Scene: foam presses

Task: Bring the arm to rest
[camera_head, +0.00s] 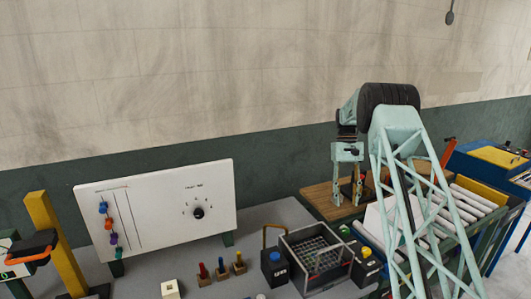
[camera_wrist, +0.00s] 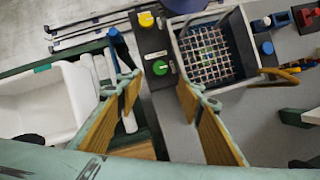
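My gripper (camera_head: 347,197) hangs from my pale green arm right of centre in the head view, fingers pointing down above a wooden board (camera_head: 316,196). In the wrist view my gripper (camera_wrist: 158,90) shows two yellow-padded fingers spread apart with nothing between them. The gripper is open and empty. My arm hides part of the roller conveyor behind it.
A dark crate with a mesh floor (camera_head: 290,243) stands on the grey table, beside boxes with blue, green and yellow buttons (camera_head: 366,253). A white panel with a dial (camera_head: 160,240) stands left. A white bin (camera_wrist: 35,105) shows in the wrist view.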

